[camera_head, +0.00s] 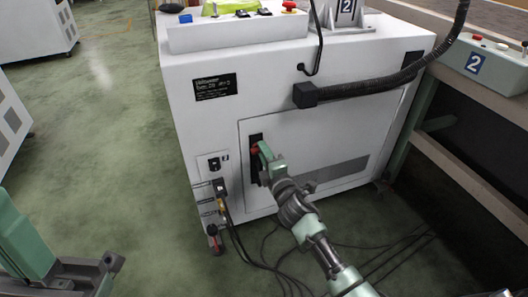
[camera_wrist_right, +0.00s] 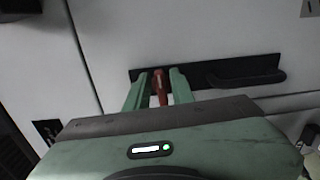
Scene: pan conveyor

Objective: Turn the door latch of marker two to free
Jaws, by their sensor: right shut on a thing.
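The white machine (camera_head: 215,130) bears a sign with the number 2 on top. Its front door panel (camera_head: 320,125) carries a black latch plate (camera_head: 256,175) near the left edge. A red latch handle (camera_head: 254,149) shows at the upper part of the plate. My right gripper (camera_head: 258,152) is at this handle. In the right wrist view, its two green fingers (camera_wrist_right: 157,88) stand on either side of the red handle (camera_wrist_right: 160,84) and are shut on it. A black pull handle (camera_wrist_right: 245,76) lies farther along the plate.
A small switch box (camera_head: 213,163) and cable connectors (camera_head: 219,187) sit left of the door. Black cables (camera_head: 265,262) lie on the floor below. A thick black hose (camera_head: 375,83) runs across the machine's upper front. The green floor (camera_head: 115,150) at left is clear.

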